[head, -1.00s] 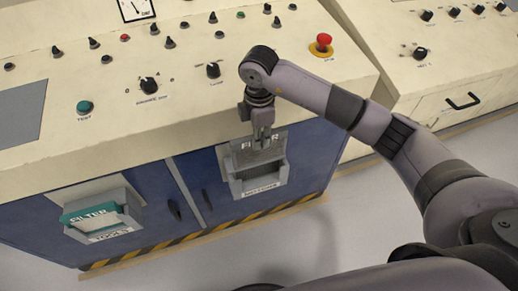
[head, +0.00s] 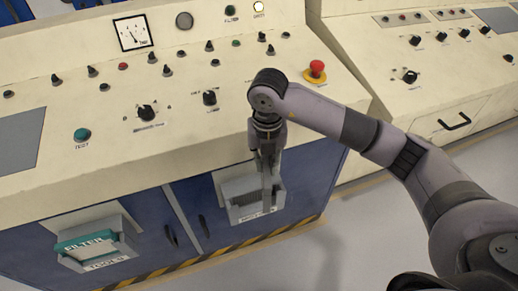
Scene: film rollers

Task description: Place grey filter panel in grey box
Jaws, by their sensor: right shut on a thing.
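My right gripper (head: 267,152) points down in front of the blue cabinet and is shut on the grey filter panel (head: 268,188). The panel shows as a narrow upright grey strip, nearly edge-on, so its face is hidden. The grey box (head: 240,211) is fixed to the cabinet front, with a ribbed front and a label partly covered by the panel. The panel overlaps the box's right part in the picture; I cannot tell whether it is inside or in front of it. My left gripper is not in view.
Another grey box (head: 105,262) labelled TOOLS hangs at the left, holding a teal-edged FILTER panel (head: 88,243). The cream console (head: 130,185) with knobs and a red stop button (head: 316,70) overhangs the cabinet. The floor at right is clear.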

